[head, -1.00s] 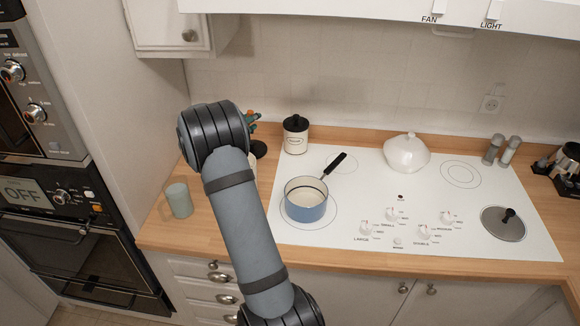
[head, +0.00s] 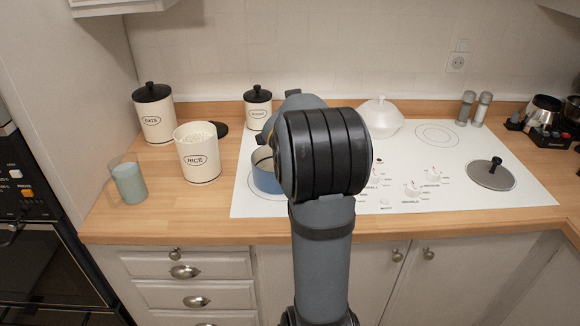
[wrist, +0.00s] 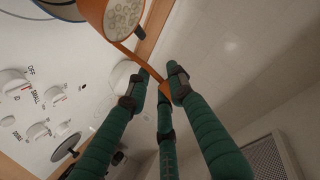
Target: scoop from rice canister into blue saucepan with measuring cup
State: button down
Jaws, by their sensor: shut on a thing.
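The white rice canister (head: 199,160) stands open on the wooden counter, filled near its rim with pale grains. The blue saucepan (head: 266,178) sits on the white cooktop, mostly hidden behind my arm. Its rim also shows at the top left of the wrist view (wrist: 62,14). My gripper (wrist: 162,88) has green fingers shut on the handle of the orange measuring cup (wrist: 97,12). Pale grains show inside the cup. The cup is close to the saucepan in the wrist view; I cannot tell its height above the pan. In the head view my arm hides the fingers.
The oats canister (head: 153,117), a black lid (head: 220,129) and a blue-green glass (head: 129,183) are near the rice. A sugar canister (head: 258,110) and white lidded pot (head: 383,118) stand behind. A pan lid (head: 490,174) lies right. The front middle counter is clear.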

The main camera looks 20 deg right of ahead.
jog(key=shift+s+d+f, duration=0.15)
jog(key=shift+s+d, duration=0.15)
jog(key=shift+d, duration=0.05)
jog(key=shift+w+a+r+n+h+p, duration=0.25)
jog(key=shift+a+r+n+p, duration=0.15)
jog(key=shift+p, duration=0.6)
jog(key=shift+w+a+r+n+h+p, duration=0.1)
jog(key=shift+a+r+n+h+p, duration=0.25)
jog(key=shift+p, duration=0.65)
jog(key=shift+w+a+f+n+g+h+p, duration=0.15)
jog(key=shift+w+a+n+h+p, duration=0.05)
jog(key=shift+a+n+p, duration=0.25)
jog(key=shift+w+a+f+n+g+h+p, duration=0.2)
jog(key=shift+a+p, duration=0.1)
jog(key=shift+a, duration=0.25)
jog(key=shift+w+a+r+n+h+p, duration=0.15)
jog(key=shift+a+r+n+p, duration=0.1)
jog(key=shift+a+p, duration=0.25)
jog(key=shift+w+a+r+n+h+p, duration=0.15)
jog(key=shift+a+n+p, duration=0.1)
jog(key=shift+p, duration=0.3)
jog(key=shift+w+a+r+n+h+p, duration=0.15)
jog(key=shift+w+a+n+h+p, duration=0.15)
jog(key=shift+a+n+p, duration=0.35)
jog(key=shift+w+a+r+n+h+p, duration=0.15)
jog(key=shift+a+n+h+p, duration=0.25)
jog(key=shift+a+p, duration=0.35)
dwell(2.2)
